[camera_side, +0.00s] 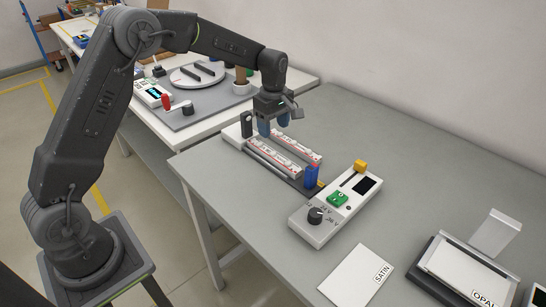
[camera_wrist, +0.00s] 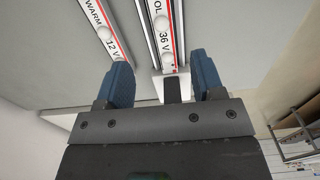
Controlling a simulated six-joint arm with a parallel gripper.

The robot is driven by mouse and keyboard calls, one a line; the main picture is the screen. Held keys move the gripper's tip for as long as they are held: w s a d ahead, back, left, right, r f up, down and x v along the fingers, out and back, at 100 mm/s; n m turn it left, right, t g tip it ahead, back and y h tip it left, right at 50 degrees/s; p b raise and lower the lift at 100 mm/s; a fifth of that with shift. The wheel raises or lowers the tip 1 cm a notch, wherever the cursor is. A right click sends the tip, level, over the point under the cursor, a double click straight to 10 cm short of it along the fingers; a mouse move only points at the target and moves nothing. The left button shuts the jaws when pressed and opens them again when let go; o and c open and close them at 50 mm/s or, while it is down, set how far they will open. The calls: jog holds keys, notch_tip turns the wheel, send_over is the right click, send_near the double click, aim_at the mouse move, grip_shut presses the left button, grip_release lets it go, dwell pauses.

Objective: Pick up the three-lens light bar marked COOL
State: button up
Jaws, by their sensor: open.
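The COOL light bar shows in the wrist view as a white bar (camera_wrist: 159,37) with red edges, partly visible lettering "OL" and "36 V", and pale round lenses. It lies along a metal-edged rail. Another bar (camera_wrist: 99,24), marked "WARM" and "12 V", lies to its left. In the side view two such bars (camera_side: 273,156) (camera_side: 298,147) lie side by side on the grey table; their lettering is too small to read there. My gripper (camera_side: 273,128) is above their far end, open and empty. In the wrist view its blue fingertips (camera_wrist: 163,76) stand either side of the COOL bar's end.
A white block with a black upright part (camera_side: 246,124) stands at the rail's far end and a blue post (camera_side: 311,177) at the near end. A control box (camera_side: 318,230), a SATIN sheet (camera_side: 350,277) and an OPAL panel (camera_side: 460,268) lie nearer. The table's right rear is clear.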

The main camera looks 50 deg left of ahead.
aim_at(273, 152)
notch_tip(273, 152, down, 8)
jog(key=shift+s+f, duration=0.15)
jog(key=shift+f, duration=0.1)
jog(key=shift+c, duration=0.2)
jog(key=c, duration=1)
jog(key=shift+r, duration=0.1)
